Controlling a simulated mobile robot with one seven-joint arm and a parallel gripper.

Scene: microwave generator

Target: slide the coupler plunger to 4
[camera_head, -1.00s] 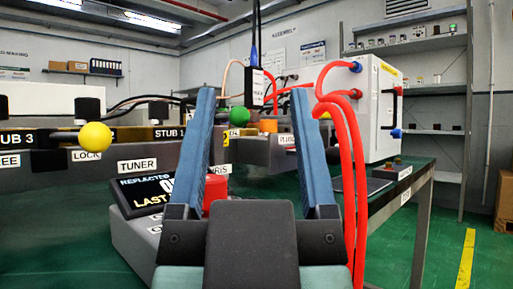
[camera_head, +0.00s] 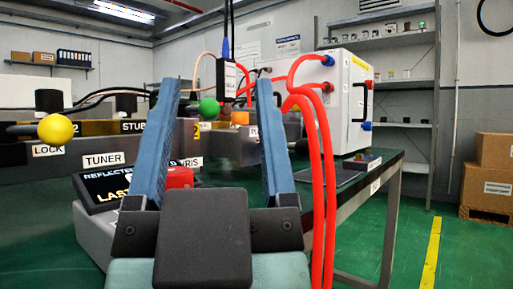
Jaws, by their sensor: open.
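My gripper (camera_head: 217,84) is open in the middle of the head view, fingers pointing up and away, nothing between them. A partly hidden label starting with P sits below the orange block, beside the right finger. I cannot tell for sure which part is the coupler plunger, and no scale mark 4 is readable. A yellow ball knob (camera_head: 55,129) stands left of the gripper, above a LOCK label.
A tilted display (camera_head: 105,190) and a red knob (camera_head: 180,177) sit close behind the left finger. Red hoses (camera_head: 322,170) hang just right of the gripper from a white cabinet (camera_head: 345,105). Cardboard boxes (camera_head: 495,165) stand far right; the green floor before them is clear.

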